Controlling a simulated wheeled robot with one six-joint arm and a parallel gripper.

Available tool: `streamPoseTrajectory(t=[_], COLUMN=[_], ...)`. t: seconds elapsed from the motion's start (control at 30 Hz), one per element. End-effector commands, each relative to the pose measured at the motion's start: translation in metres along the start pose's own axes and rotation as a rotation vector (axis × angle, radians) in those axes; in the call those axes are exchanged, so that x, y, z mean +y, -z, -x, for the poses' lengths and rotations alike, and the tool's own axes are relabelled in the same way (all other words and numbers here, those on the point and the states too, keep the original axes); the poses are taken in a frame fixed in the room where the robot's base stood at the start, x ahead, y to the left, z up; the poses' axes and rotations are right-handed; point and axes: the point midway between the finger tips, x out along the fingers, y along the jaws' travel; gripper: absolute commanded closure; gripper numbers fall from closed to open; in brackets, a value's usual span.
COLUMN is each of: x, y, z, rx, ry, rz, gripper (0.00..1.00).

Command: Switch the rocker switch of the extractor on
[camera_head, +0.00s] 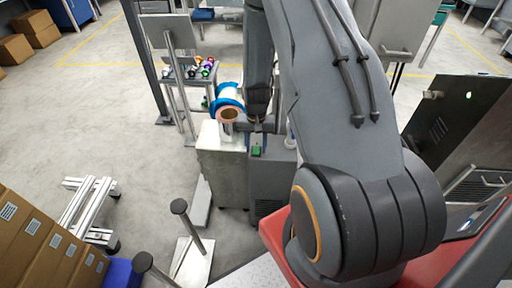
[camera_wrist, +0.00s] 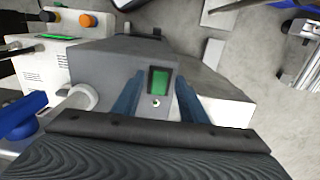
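The extractor (camera_head: 268,182) is a grey box in front of my arm; its grey top also shows in the wrist view (camera_wrist: 108,65). The switch also shows in the head view (camera_head: 256,151). I cannot tell which side of the rocker is pressed in. My gripper (camera_wrist: 158,95) is open and empty, with one blue-grey finger on each side of the switch. In the head view my gripper (camera_head: 257,128) is just above the switch, partly hidden by my arm.
A pale machine (camera_wrist: 92,60) with an orange knob and a green display stands left of the extractor in the wrist view. A blue-flanged reel (camera_head: 228,103) is close left of my gripper. Metal posts (camera_head: 182,215) stand at the front. Open floor lies left.

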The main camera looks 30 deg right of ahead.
Motion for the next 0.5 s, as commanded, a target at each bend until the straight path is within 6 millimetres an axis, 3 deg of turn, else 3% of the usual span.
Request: streamPoseTrajectory(t=[0.43,0.5], x=[-0.0001,0.0], y=[0.0005,0.0004], z=[-0.0098,-0.0097], rx=[0.001,0.001], ry=[0.0,0.0], rz=[0.0,0.0], gripper=[0.61,0.71])
